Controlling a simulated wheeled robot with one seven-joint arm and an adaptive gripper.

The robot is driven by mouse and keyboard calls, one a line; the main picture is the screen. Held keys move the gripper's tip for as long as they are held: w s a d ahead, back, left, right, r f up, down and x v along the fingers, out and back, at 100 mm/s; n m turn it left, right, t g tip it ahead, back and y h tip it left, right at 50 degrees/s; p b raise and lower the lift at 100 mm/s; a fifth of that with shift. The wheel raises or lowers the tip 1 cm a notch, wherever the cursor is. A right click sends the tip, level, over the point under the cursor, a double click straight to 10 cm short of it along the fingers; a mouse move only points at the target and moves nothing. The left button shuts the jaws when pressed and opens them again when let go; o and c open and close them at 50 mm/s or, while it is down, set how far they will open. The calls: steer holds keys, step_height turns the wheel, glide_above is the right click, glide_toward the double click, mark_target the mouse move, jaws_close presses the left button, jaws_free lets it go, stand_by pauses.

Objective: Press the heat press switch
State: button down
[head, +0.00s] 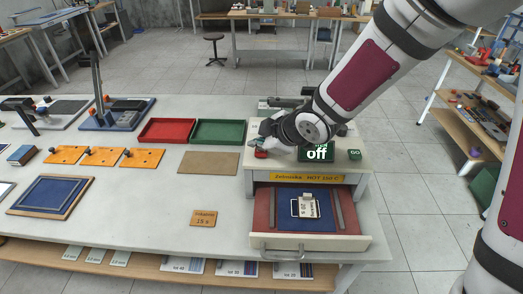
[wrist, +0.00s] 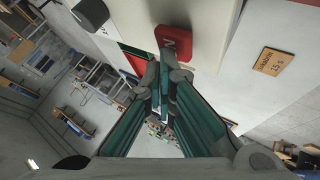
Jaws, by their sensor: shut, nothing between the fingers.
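The heat press (head: 306,177) stands at the right end of the table, with a yellow label on its front. A red switch (head: 261,154) sits at its left top; in the wrist view the red switch (wrist: 174,43) shows a partly hidden white letter. A green display (head: 317,152) reads "off", and a green GO button (head: 355,154) is at the right. My gripper (head: 262,146) is shut and empty, its tips close by the red switch. In the wrist view the fingertips (wrist: 166,62) overlap the switch's lower edge; I cannot tell whether they touch.
The press drawer (head: 345,243) is pulled out, with a labelled piece lying on its blue pad. Red (head: 167,131) and green (head: 218,132) trays and orange plates (head: 103,156) are to the left. A sign reading 15 s (head: 203,218) lies on clear tabletop.

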mark_target(260, 152)
steer(key=shift+r, duration=0.1)
step_height(260, 152, up, 6)
steer(key=p, duration=0.6)
stand_by(0.6)
steer(key=shift+d+r+h, duration=0.2)
steer(key=shift+d+h, duration=0.1)
steer(key=shift+d, duration=0.1)
steer(key=s+d+r+m+h+b, duration=0.1)
steer(key=s+d+r+m+h, duration=0.2)
steer(key=s+d+r+m, duration=0.4)
steer(key=s+d+r+m+h+b, duration=0.1)
steer(key=s+d+r+m+h, duration=0.3)
steer(key=d, duration=0.6)
steer(key=s+d+r+m, duration=0.1)
steer(key=s+m, duration=0.2)
steer(key=s, duration=0.5)
steer(key=s+d+r+m+g+y+b, duration=0.1)
steer(key=s+m, duration=0.2)
steer(key=s, duration=0.6)
steer(key=shift+s+d+r+y, duration=0.2)
steer(key=shift+d+r+y, duration=0.1)
